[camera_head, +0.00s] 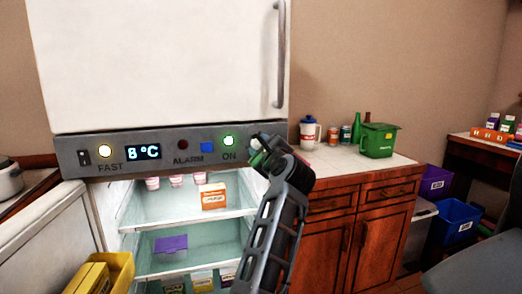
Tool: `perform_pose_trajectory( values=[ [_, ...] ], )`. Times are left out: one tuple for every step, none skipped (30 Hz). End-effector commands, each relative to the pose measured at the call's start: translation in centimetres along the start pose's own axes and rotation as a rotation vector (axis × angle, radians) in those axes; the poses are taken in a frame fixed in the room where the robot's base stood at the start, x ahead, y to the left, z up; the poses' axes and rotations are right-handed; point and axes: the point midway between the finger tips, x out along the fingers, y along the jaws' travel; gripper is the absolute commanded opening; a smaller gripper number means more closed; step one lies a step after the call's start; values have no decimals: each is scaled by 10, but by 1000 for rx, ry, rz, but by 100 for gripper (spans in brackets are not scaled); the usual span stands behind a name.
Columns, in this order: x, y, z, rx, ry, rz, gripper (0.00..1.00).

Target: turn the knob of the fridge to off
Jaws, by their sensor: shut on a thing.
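The fridge (160,70) is white, with a grey control panel (122,162) across its middle. The panel shows a lit display (143,152) reading 8 °C and a green light (228,141) above the word ON. My gripper (261,150) is at the right end of the panel, just right of the ON light, shut on what appears to be the knob. The knob is mostly hidden behind the gripper, so its pointing direction cannot be told.
The lower fridge door (52,245) stands open at left, with a yellow bin (100,270). Shelves inside hold several packages. A counter (350,160) at right bears a green bin (378,141), a jug (309,132) and bottles. A chair is at far right.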

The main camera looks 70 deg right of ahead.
Motion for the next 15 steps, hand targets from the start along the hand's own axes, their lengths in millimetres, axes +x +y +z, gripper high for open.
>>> perform_pose_trajectory(
  values=[
    [0,1,-2,-47,1,-1,10],
    [0,1,-2,-76,1,-1,10],
    [0,1,-2,-113,1,0,10],
    [0,1,-2,-143,0,0,10],
    [0,1,-2,-171,0,0,10],
    [0,0,-2,-209,1,0,10],
    [0,0,-2,-238,1,0,10],
    [0,1,-2,-267,1,1,10],
    [0,1,-2,-305,1,1,10],
    [0,1,-2,-334,0,1,10],
    [0,0,-2,-361,1,1,10],
    [0,0,-2,-400,1,2,10],
    [0,0,-2,-430,1,2,10],
    [0,0,-2,-457,2,2,10],
    [0,0,-1,-496,1,2,10]
  ],
)
